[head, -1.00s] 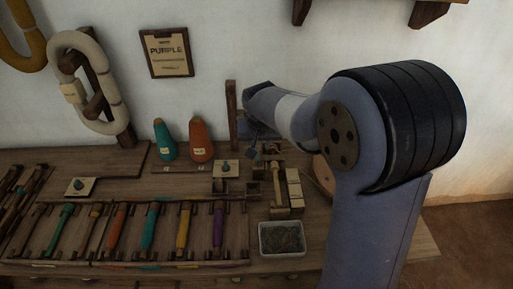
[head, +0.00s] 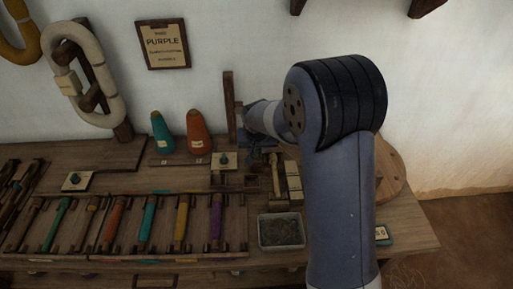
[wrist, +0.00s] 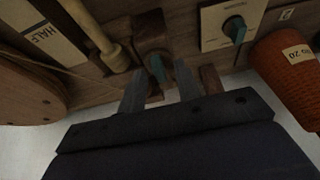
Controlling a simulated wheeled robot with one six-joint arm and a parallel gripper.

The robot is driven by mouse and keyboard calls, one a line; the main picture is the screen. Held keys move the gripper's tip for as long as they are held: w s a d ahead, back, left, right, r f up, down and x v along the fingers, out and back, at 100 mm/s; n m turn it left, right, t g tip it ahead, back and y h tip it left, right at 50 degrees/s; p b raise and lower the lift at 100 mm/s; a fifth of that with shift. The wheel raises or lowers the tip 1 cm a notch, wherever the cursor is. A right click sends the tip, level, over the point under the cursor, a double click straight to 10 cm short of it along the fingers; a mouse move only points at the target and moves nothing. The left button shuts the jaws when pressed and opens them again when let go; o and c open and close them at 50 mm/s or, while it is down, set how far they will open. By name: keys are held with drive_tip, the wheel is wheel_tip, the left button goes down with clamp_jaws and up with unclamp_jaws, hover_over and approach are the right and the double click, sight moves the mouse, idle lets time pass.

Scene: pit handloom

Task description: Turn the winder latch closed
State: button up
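In the wrist view a small teal lever (wrist: 157,69) stands at a dark wooden block (wrist: 152,36) beside a pale spindle (wrist: 92,30); it looks like the winder latch. My gripper (wrist: 160,74) is open, with one finger on each side of the lever. Gaps seem to show between lever and fingers, but I cannot tell whether either touches. In the head view my gripper (head: 254,152) is small and dark, behind the winder's spindle (head: 275,175). The lever is too small and covered to make out there.
A cream plate with a teal knob (head: 223,160) sits left of the winder. Teal (head: 161,132) and orange (head: 198,132) cones stand behind it. A grey tray (head: 281,231) is in front. A round wooden disc (head: 390,172) is at right. Coloured bobbins lie at left.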

drive_tip(key=shift+c, duration=0.2)
clamp_jaws()
idle(0.3)
drive_tip(key=m+b, duration=0.1)
drive_tip(key=m, duration=0.1)
drive_tip(key=m+h+b, duration=0.1)
drive_tip(key=b, duration=0.1)
drive_tip(key=shift+a+f+m, duration=0.15)
drive_tip(key=shift+m, duration=0.25)
drive_tip(key=m+g+h+b, duration=0.1)
drive_tip(key=m, duration=0.2)
drive_tip(key=shift+m+h+b, duration=0.3)
drive_tip(key=shift+h+b, duration=0.05)
drive_tip(key=shift+h, duration=0.05)
drive_tip(key=m, duration=0.2)
drive_tip(key=m+g+h, duration=0.1)
drive_tip(key=m, duration=0.2)
drive_tip(key=shift+w+a+r+g, duration=0.15)
drive_tip(key=shift+r+g, duration=0.05)
drive_tip(key=shift+g, duration=0.1)
drive_tip(key=shift+w+m+g+h+p, duration=0.15)
drive_tip(key=shift+m+g+p, duration=0.35)
drive_tip(key=shift+m, duration=0.9)
drive_tip(key=shift+m+g+h+p, duration=0.25)
drive_tip(key=shift+m+g+p, duration=0.25)
drive_tip(key=shift+m, duration=0.9)
